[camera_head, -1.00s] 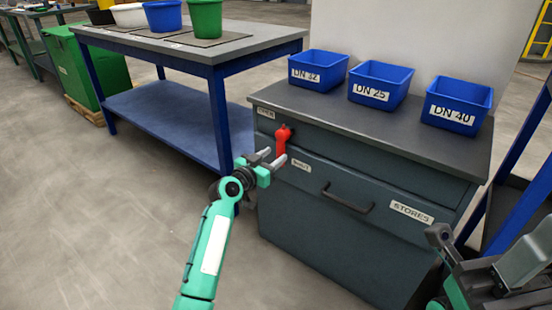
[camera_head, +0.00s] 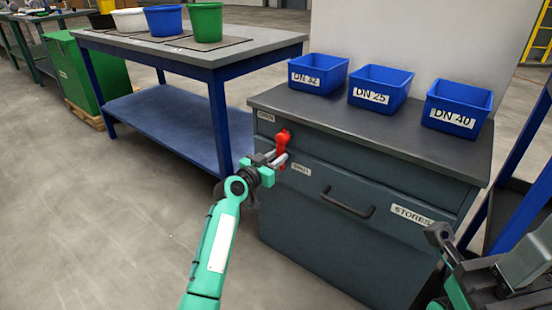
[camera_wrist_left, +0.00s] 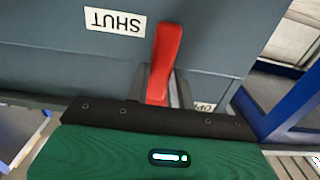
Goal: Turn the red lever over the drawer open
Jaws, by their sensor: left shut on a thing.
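The red lever (camera_head: 283,138) is on the upper left front of the dark grey drawer cabinet. It hangs down from its pivot. A SHUT label (camera_head: 301,168) is to its lower right and an OPEN label (camera_head: 265,116) to its upper left. My left gripper (camera_head: 278,160) is shut on the lever's lower part. In the left wrist view the red lever (camera_wrist_left: 165,55) runs between the fingers, with the SHUT label (camera_wrist_left: 115,21) beside it. The drawer (camera_head: 370,195) is closed, with a dark handle (camera_head: 347,203). My right gripper (camera_head: 475,262) is partly visible; its jaws are unclear.
Blue bins (camera_head: 375,88) stand on the cabinet top (camera_head: 340,120). A blue-framed workbench (camera_head: 240,45) with a lower shelf (camera_head: 165,120) stands close on the left. The floor (camera_head: 90,220) left of my arm is clear. A blue frame (camera_head: 515,215) stands at the right.

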